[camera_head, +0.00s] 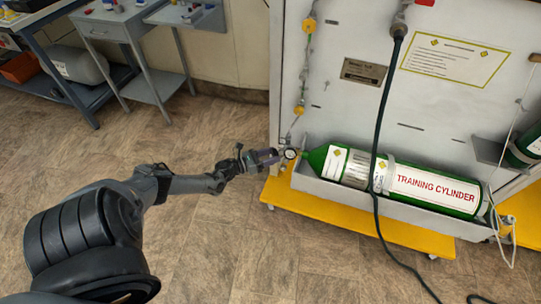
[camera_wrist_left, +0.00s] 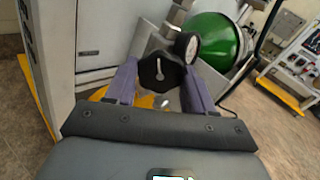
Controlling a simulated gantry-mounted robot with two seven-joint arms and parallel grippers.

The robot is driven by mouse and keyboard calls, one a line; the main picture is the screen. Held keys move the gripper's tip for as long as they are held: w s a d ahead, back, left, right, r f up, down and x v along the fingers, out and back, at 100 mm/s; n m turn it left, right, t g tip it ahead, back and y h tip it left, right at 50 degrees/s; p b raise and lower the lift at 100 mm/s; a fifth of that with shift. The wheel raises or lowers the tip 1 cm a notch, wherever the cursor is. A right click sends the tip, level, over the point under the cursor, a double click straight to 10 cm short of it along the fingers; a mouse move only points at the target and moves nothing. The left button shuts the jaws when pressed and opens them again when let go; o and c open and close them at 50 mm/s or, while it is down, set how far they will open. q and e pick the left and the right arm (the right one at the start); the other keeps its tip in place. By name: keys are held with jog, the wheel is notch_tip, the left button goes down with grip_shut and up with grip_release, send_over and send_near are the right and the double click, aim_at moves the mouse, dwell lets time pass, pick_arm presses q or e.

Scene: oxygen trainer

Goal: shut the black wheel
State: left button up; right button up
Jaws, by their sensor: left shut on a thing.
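The black wheel (camera_wrist_left: 161,73) sits between the two purple fingers of my left gripper (camera_wrist_left: 160,85) in the left wrist view. The fingers are shut on its sides. It has a pale pointer mark on its face. In the head view my left gripper (camera_head: 267,157) is at the left end of the green training cylinder (camera_head: 430,190), and the wheel is mostly hidden there. A round white gauge (camera_head: 290,153) stands just right of the gripper and also shows in the left wrist view (camera_wrist_left: 191,48). My right gripper is not in view.
The cylinder lies in a grey tray (camera_head: 345,203) on a yellow base (camera_head: 400,240) against a white panel (camera_head: 345,105). A dark hose (camera_head: 379,120) hangs across the cylinder to the floor. A grey side table (camera_head: 125,25) stands at upper left. The floor around my left arm is clear.

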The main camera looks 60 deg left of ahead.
pick_arm(q)
jog(key=m, duration=0.5)
jog(key=shift+p, duration=0.3)
jog(key=shift+m, duration=0.4)
jog(key=o, duration=1)
jog(key=shift+o, duration=0.2)
jog(key=shift+s, duration=0.55)
jog(key=s+a+p, duration=0.1)
jog(key=s+p, duration=0.1)
jog(key=s, duration=0.7)
jog(key=shift+s, duration=0.4)
jog(key=shift+a, duration=0.15)
